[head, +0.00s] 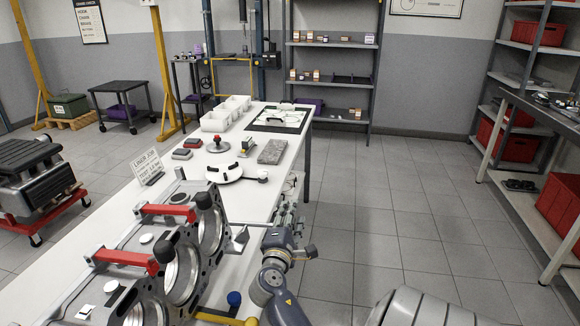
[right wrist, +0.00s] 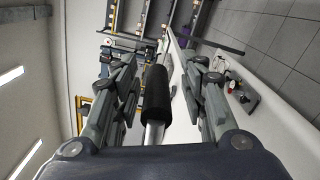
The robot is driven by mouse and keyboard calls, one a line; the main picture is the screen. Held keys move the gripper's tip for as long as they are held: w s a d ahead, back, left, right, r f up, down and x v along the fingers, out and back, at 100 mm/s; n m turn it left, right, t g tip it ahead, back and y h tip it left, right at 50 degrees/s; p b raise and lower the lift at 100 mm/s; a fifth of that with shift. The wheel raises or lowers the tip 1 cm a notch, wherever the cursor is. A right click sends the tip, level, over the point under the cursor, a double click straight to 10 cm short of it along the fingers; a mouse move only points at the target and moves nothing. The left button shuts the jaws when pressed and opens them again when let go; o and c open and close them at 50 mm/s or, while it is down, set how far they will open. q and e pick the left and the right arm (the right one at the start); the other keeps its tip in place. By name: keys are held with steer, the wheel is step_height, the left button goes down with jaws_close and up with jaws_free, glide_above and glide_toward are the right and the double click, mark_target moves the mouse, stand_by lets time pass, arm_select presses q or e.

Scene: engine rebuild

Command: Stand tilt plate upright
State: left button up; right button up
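A large metal assembly with round bores (head: 180,272) and red bars (head: 168,211) stands tilted at the near end of the white bench. I cannot tell which part of it is the tilt plate. My right gripper (head: 287,213) is beside it on the right, past the bench edge, with its fingers pointing away from me. In the right wrist view the fingers are spread. A black grip (right wrist: 156,92) on a silver rod (right wrist: 153,133) is between them, with gaps showing on both sides. My left gripper is not in view.
The bench (head: 135,212) carries a white round part (head: 224,172), a grey block (head: 272,152), white bins (head: 216,121) and a sign (head: 147,167). A blue knob (head: 234,298) and yellow bar (head: 222,318) are low in front. Floor to the right (head: 375,215) is clear.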

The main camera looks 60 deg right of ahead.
steer(key=shift+a+f, duration=0.1)
steer(key=shift+a, duration=0.55)
steer(key=v, duration=1.1)
steer(key=shift+s, duration=0.15)
steer(key=shift+d, duration=0.2)
